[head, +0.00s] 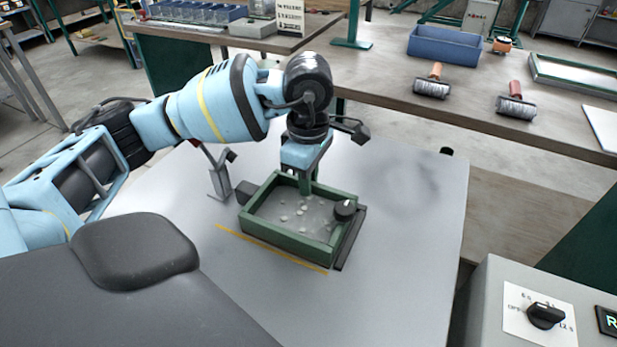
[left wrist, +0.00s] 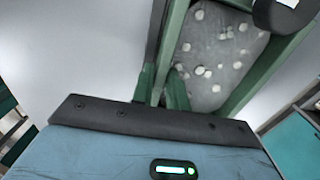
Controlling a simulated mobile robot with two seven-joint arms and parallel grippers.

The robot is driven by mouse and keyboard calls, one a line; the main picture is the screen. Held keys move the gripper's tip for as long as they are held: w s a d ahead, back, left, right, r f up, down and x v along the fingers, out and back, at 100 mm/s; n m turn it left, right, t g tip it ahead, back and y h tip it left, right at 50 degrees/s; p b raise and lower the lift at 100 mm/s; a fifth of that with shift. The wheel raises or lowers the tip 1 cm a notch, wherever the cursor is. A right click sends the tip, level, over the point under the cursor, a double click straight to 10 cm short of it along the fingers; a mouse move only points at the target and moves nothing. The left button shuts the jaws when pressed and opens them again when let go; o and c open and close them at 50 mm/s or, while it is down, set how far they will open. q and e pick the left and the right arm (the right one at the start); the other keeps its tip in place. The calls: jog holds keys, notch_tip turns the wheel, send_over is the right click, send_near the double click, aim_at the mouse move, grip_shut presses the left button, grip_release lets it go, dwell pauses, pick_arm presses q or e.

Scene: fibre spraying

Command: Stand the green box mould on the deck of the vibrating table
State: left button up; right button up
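The green box mould (head: 290,245) is an open green frame with grey fill and pale lumps inside. It sits level at the middle of the pale grey deck of the vibrating table (head: 410,225); I cannot tell whether its underside touches the deck. My left gripper (head: 305,186) points down at the mould's far wall. In the left wrist view its green fingertips (left wrist: 161,90) lie either side of the mould's wall (left wrist: 172,40), closed close on it. The mould's fill (left wrist: 215,55) shows beside them. My right gripper is not in view.
A dark stop bar (head: 349,240) and a black knob (head: 345,209) are at the mould's right side. A grey bracket (head: 219,180) stands left of it. A yellow line (head: 255,242) runs along its near side. A control box (head: 530,300) stands front right. The deck's right part is clear.

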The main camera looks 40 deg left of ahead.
pick_arm(q)
jog(key=o, duration=0.4)
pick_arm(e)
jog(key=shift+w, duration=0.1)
pick_arm(q)
jog(key=shift+r, duration=0.2)
notch_tip(320, 180, up, 7)
jog(key=shift+f, duration=0.1)
jog(key=shift+r, duration=0.5)
notch_tip(320, 180, up, 8)
jog(key=shift+f+p, duration=0.25)
jog(key=shift+p, duration=0.8)
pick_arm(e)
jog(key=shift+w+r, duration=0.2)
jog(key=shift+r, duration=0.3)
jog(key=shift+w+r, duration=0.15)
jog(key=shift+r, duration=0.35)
